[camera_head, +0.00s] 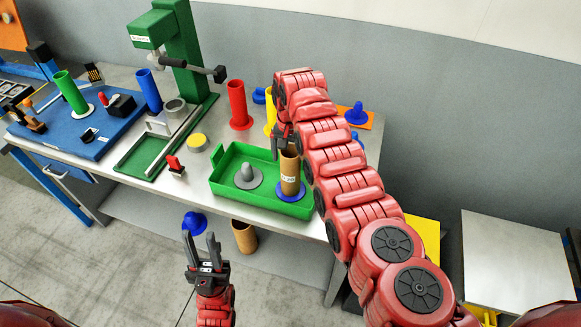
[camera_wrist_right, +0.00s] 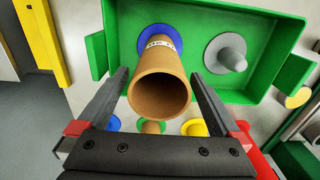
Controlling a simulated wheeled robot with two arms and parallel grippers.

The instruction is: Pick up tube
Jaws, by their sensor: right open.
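A brown cardboard tube (camera_head: 290,176) with a white label stands upright on a blue round base (camera_head: 281,192) in a green tray (camera_head: 228,195). In the right wrist view the tube (camera_wrist_right: 160,88) lies between the two fingers, its open mouth facing the camera. My right gripper (camera_head: 286,138) is open at the tube's upper end, with a finger on either side; contact cannot be told. The arm partly hides it in the head view. My left gripper (camera_head: 204,252) is open and empty, in front of the table.
A grey peg (camera_head: 247,172) stands in the same tray. Red (camera_head: 238,104), blue (camera_head: 151,91) and green (camera_head: 70,92) tubes stand farther back and left. A green press (camera_head: 180,45) stands behind. Another brown tube (camera_head: 244,237) is on the lower shelf.

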